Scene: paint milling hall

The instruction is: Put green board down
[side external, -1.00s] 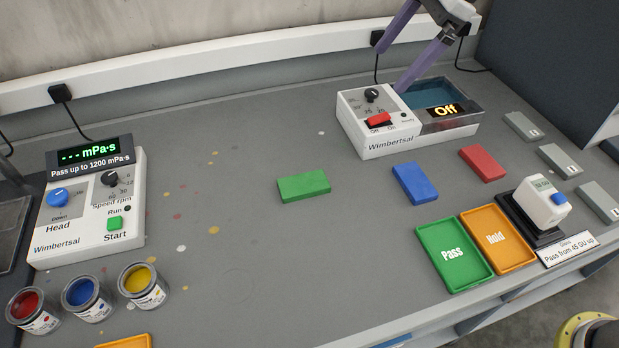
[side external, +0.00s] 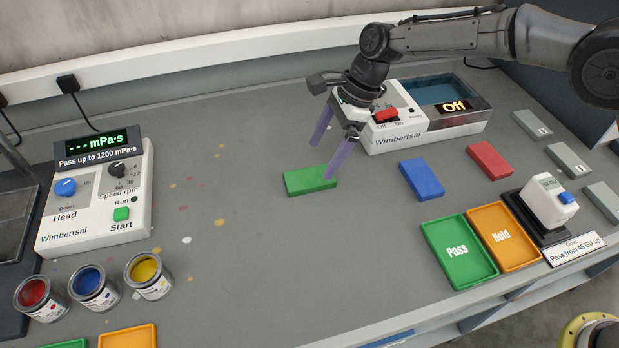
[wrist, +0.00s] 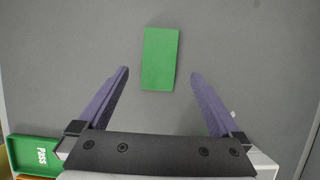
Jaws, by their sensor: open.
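The green board (side external: 308,182) lies flat on the grey bench, left of the blue board. My gripper (side external: 323,160) is open and empty above it, its purple fingers pointing down. One finger overlaps the board's right end in the side view. In the wrist view the green board (wrist: 160,58) lies ahead of the spread fingertips (wrist: 159,72), in line with the gap between them. Its near end is about level with the fingertips in the picture. The fingers do not hold it.
A blue board (side external: 421,179) and a red board (side external: 489,160) lie to the right. The Pass tray (side external: 446,277), Hold tray (side external: 533,262) and gloss meter (side external: 549,202) are at front right. The white Wimbertsal bath (side external: 392,143) stands behind. Paint cans (side external: 95,287) stand at front left.

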